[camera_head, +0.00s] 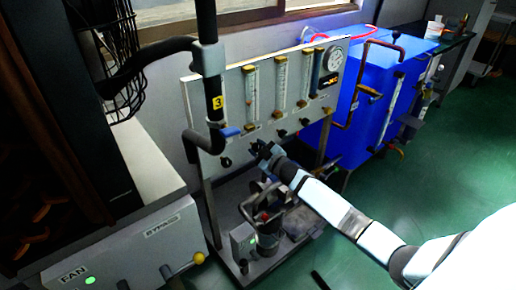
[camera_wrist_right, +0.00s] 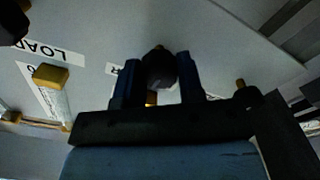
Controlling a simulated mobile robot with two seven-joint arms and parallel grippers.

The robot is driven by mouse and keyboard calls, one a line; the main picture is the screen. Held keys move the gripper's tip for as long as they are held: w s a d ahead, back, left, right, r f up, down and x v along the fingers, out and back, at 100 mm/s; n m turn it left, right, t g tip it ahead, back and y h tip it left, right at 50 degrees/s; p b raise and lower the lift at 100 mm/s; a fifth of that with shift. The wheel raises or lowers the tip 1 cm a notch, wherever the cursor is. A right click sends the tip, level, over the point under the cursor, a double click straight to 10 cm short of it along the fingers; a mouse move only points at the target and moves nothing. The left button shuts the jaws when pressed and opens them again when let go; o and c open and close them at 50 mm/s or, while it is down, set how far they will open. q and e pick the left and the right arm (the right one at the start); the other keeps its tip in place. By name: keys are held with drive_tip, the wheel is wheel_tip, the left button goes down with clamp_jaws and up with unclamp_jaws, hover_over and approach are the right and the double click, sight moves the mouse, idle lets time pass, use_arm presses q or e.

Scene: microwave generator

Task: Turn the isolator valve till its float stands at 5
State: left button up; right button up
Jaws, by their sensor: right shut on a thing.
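The valve panel (camera_head: 235,105) stands upright in the middle of the head view, with three clear float tubes, of which the left one (camera_head: 250,92) is above my right gripper. I cannot read the float heights or confirm which tube is the isolator's. My left gripper is not in view.
Other black knobs (camera_head: 281,132) sit along the panel beside the gripped one. A "LOAD" label (camera_wrist_right: 30,50) shows in the wrist view. A black pipe (camera_head: 214,95) stands left of the tubes. A blue tank (camera_head: 375,90) is at right. Green floor (camera_head: 425,180) is clear.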

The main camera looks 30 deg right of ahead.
drive_tip(key=o, duration=0.9)
drive_tip(key=shift+o, duration=0.2)
drive_tip(key=shift+s, duration=0.35)
use_arm(q)
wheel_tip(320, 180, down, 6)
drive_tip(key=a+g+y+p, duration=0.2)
drive_tip(key=p, duration=0.1)
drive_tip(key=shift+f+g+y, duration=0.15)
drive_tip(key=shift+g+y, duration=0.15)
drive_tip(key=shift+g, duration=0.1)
use_arm(e)
drive_tip(key=s+d, duration=0.1)
drive_tip(key=s, duration=1.2)
